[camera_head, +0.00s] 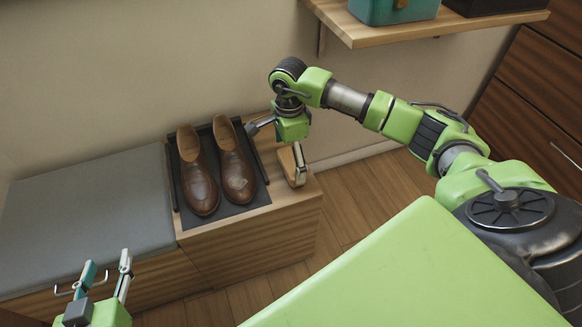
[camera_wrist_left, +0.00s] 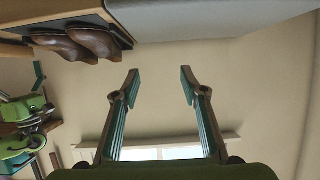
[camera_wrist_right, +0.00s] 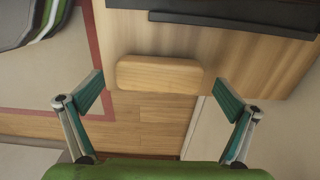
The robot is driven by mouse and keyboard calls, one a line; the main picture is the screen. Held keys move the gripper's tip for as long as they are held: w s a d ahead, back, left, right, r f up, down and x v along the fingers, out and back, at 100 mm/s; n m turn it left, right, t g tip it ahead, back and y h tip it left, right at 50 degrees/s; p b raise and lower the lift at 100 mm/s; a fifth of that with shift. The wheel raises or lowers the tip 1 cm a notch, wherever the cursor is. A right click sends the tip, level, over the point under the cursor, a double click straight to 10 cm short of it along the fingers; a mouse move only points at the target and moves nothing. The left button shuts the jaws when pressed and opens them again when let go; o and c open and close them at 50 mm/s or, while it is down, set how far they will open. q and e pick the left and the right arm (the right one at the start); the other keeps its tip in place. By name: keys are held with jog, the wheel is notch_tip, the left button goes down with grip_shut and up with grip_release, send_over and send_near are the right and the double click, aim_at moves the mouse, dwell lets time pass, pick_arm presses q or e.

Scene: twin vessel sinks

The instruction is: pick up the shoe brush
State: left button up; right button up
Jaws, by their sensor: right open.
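The shoe brush (camera_head: 287,166) shows a pale wooden back and lies at the right end of the wooden bench, beside the shoe tray. In the right wrist view the brush (camera_wrist_right: 158,74) is a rounded wooden block lying crosswise between the fingers. My right gripper (camera_head: 277,148) is open, pointing down over the brush, with one finger on each side; gaps show between brush and fingers. A finger partly hides the brush in the head view. My left gripper (camera_head: 105,270) is open and empty at the lower left; it also shows in the left wrist view (camera_wrist_left: 160,86).
Brown leather shoes (camera_head: 199,180) stand on a dark tray (camera_head: 246,203) left of the brush. A grey cushion (camera_head: 90,215) covers the bench's left part. A wall shelf (camera_head: 400,33) with a teal box (camera_head: 392,10) hangs above my right arm. Drawers (camera_head: 535,130) stand at the right.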

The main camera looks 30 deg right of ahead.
notch_tip(320, 180, down, 3)
jog(key=shift+b, duration=0.3)
pick_arm(q)
jog(key=r, duration=0.1)
jog(key=w+r+t, duration=0.1)
jog(key=r, duration=0.1)
jog(key=w+d+r+t, duration=0.1)
jog(key=shift+r+h, duration=0.15)
jog(key=shift+h, duration=0.25)
pick_arm(e)
jog(key=shift+c, duration=0.4)
jog(key=c, duration=0.9)
jog(key=shift+r, duration=0.15)
